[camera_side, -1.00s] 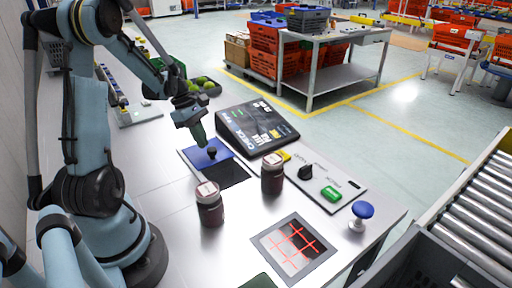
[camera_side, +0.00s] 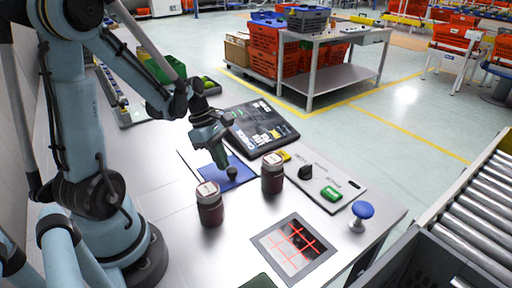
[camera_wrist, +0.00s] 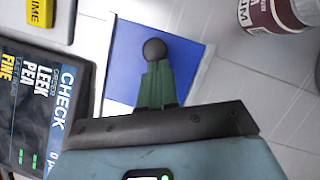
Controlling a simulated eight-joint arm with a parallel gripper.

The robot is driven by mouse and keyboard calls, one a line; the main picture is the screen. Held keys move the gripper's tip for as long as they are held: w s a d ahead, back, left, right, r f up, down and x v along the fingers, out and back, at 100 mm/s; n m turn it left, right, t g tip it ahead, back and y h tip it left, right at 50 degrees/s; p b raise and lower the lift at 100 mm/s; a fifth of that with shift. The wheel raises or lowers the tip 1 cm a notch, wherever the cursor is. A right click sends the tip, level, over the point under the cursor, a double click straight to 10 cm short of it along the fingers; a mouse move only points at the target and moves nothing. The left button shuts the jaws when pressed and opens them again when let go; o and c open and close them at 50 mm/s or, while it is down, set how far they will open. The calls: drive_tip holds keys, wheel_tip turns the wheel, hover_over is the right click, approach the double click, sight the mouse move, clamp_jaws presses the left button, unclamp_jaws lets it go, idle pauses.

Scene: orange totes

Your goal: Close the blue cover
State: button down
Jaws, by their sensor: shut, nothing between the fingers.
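In the wrist view, the fingers (camera_wrist: 156,84) end right at the knob (camera_wrist: 154,50), over the blue cover (camera_wrist: 190,48). Whether they touch the knob I cannot tell.
Two dark jars with pale lids, one front left (camera_side: 210,207) and one nearer the cover's right (camera_side: 272,178), stand close by. A black display (camera_side: 262,128) lies behind. A green button (camera_side: 331,193) and a blue-topped knob (camera_side: 361,212) are to the right.

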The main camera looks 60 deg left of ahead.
sight(209, 171)
idle(0.3)
drive_tip(key=a, duration=0.1)
drive_tip(key=s+a, duration=0.2)
drive_tip(key=a, duration=0.1)
drive_tip(key=shift+r, duration=0.4)
drive_tip(key=v, duration=0.9)
drive_tip(key=w+d+m+t+y, duration=0.1)
drive_tip(key=w+d+m+t, duration=0.1)
drive_tip(key=d+m, duration=0.7)
drive_tip(key=w+d+r+m+t+y, duration=0.1)
drive_tip(key=w+d+m+t+y, duration=0.1)
drive_tip(key=d+m, duration=0.7)
drive_tip(key=m+t, duration=0.1)
drive_tip(key=m, duration=0.4)
drive_tip(key=shift+d+y, duration=0.3)
drive_tip(key=shift+d, duration=0.1)
